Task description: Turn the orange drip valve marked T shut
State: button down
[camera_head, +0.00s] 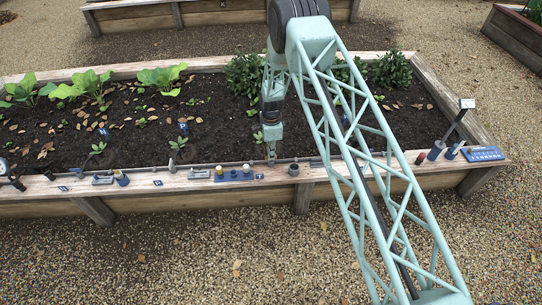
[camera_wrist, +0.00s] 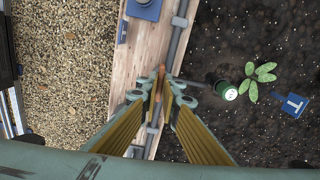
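The orange valve handle (camera_wrist: 161,71) shows in the wrist view as a narrow strip at the tips of my fingers, over the grey pipe on the wooden edge. My gripper (camera_wrist: 161,91) points down at it, with its yellow-padded fingers close together on either side. A thin gap shows between the tips; whether they press on the handle is unclear. In the head view my gripper (camera_head: 271,158) is low over the bed's front edge, and the valve is hidden there. A blue marker with a white T (camera_wrist: 294,105) stands in the soil beside a small seedling (camera_wrist: 260,80).
A green-capped emitter (camera_wrist: 228,91) stands by the seedling. In the head view, a blue block with yellow-topped pegs (camera_head: 233,175) and a grey round cup (camera_head: 293,170) sit on the front board near my gripper. A blue panel (camera_head: 483,154) is at the right corner.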

jog(key=shift+m, duration=0.6)
jog(key=c, duration=2.9)
grip_release()
jog(key=shift+o, duration=0.2)
jog(key=shift+r, duration=0.1)
notch_tip(320, 180, up, 12)
